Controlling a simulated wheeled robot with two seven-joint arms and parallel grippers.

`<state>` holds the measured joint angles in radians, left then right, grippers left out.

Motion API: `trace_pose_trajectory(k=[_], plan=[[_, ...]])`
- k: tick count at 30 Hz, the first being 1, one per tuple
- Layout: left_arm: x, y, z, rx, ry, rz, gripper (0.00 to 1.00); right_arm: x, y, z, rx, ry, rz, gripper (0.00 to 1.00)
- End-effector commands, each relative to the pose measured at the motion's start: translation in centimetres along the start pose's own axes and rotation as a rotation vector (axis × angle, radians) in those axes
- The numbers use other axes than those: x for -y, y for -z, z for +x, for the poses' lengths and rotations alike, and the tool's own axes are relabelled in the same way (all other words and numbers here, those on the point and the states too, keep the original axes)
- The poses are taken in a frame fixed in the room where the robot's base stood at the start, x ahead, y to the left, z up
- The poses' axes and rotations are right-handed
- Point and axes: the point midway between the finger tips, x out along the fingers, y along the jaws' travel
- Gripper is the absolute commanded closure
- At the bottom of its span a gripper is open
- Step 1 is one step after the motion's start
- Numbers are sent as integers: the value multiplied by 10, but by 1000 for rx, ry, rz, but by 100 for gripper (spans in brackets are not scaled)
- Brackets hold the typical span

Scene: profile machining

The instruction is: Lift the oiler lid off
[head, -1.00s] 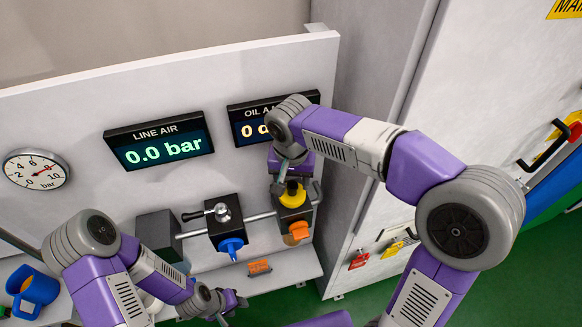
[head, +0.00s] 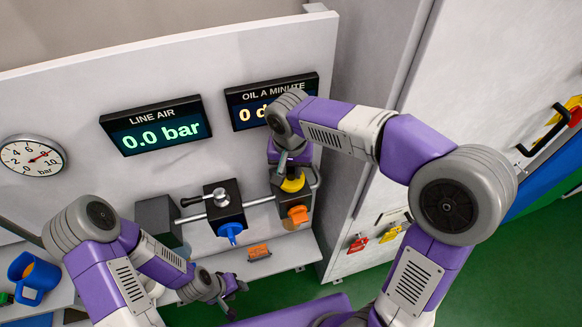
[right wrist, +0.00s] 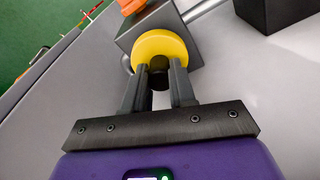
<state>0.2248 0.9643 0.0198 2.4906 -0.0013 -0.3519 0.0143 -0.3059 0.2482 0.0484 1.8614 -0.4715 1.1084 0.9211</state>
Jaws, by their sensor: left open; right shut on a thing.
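The oiler lid is a yellow disc (head: 292,184) with a dark knob. It is at the top of the dark oiler block (head: 289,204), which has an orange valve (head: 298,214) at its front. My right gripper (head: 291,168) comes from above and hides part of the lid. In the right wrist view the lid (right wrist: 160,46) sits at the grey block (right wrist: 152,22), and my right gripper (right wrist: 159,84) is shut on its dark knob. I cannot tell any gap between lid and block. My left gripper (head: 236,288) is open and empty, low and left of the oiler.
Left of the oiler stands a dark valve block (head: 225,212) with a lever and blue knob, on the same pipe. An orange object (head: 259,252) is on the shelf below. A blue mug (head: 33,277) stands far left. The line air display (head: 156,127) reads 0.0 bar.

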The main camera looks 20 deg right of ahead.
Motion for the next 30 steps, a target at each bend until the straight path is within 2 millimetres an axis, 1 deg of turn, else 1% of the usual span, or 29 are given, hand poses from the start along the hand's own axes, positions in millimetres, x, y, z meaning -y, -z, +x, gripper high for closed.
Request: trace_pose_trajectory(k=[1, 3, 11, 25, 30], plan=[[0, 0, 0, 0, 0, 0, 57, 0, 0, 0, -1, 0, 0, 90], [0, 0, 0, 0, 0, 0, 57, 0, 0, 0, -1, 0, 0, 100], [-1, 0, -2, 0, 0, 0, 57, 0, 1, -3, -1, 1, 0, 100], [-6, -1, -16, 0, 0, 0, 57, 0, 3, -21, -1, 1, 0, 100], [-7, -1, -19, 0, 0, 0, 57, 0, 3, -25, -1, 1, 0, 100]])
